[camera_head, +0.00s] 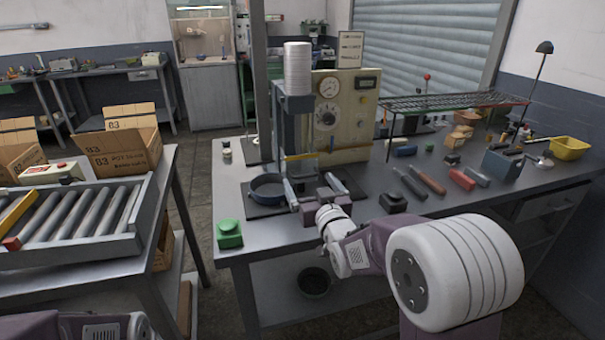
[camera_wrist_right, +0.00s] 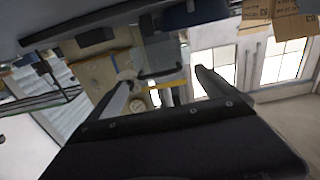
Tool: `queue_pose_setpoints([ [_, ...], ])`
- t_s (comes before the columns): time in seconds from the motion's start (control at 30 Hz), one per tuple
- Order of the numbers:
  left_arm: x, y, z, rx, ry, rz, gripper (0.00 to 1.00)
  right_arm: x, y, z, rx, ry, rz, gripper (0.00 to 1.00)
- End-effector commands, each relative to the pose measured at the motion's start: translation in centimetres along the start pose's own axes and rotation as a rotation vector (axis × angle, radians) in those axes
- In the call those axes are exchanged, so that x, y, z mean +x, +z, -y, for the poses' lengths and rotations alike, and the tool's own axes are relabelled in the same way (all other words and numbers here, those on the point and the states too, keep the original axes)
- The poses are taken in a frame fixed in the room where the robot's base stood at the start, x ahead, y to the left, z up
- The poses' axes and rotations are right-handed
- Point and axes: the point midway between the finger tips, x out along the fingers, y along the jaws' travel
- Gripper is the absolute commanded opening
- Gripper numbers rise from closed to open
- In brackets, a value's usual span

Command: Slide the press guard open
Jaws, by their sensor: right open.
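The press (camera_head: 293,108) stands on the workbench, with a tall white cylinder on top and a beige gauge panel (camera_head: 345,115) behind. Its guard (camera_head: 302,157) seems to be a clear panel with a yellow strip, at the press front. The yellow strip (camera_wrist_right: 170,87) and a dark handle (camera_wrist_right: 163,72) show between the fingers in the right wrist view. A dark blue pan (camera_head: 268,187) sits at the press base. My right gripper (camera_head: 312,187) is open in front of the guard; its fingers (camera_wrist_right: 163,76) point towards the handle. I cannot tell any contact. My left gripper is out of view.
A green block (camera_head: 229,234) stands at the bench's front left corner. Red and grey tools (camera_head: 425,180), a wire rack (camera_head: 450,101) and a yellow bin (camera_head: 568,148) lie right. A roller conveyor (camera_head: 80,215) and cardboard boxes (camera_head: 122,145) stand left, across a floor gap.

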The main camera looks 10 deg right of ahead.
Motion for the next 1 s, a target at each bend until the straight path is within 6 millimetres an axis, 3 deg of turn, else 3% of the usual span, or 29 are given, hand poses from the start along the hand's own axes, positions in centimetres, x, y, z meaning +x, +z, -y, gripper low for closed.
queue_pose_setpoints([
  [0.3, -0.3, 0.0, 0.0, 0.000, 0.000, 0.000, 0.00, 6.2, 0.1, 0.0, 0.000, 0.000, 0.002, 0.96],
  [0.67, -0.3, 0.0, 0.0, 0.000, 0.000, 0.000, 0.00, 7.3, 0.1, 0.0, 0.000, 0.000, 0.001, 0.96],
  [0.77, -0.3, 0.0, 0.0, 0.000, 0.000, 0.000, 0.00, 7.3, 0.1, 0.0, 0.000, 0.000, 0.001, 0.74],
  [0.97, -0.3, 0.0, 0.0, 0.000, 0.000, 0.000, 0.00, 7.3, 0.1, 0.0, 0.000, 0.000, 0.001, 0.18],
  [1.0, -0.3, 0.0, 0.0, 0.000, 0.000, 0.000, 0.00, 7.3, 0.1, 0.0, 0.000, 0.000, 0.001, 0.13],
])
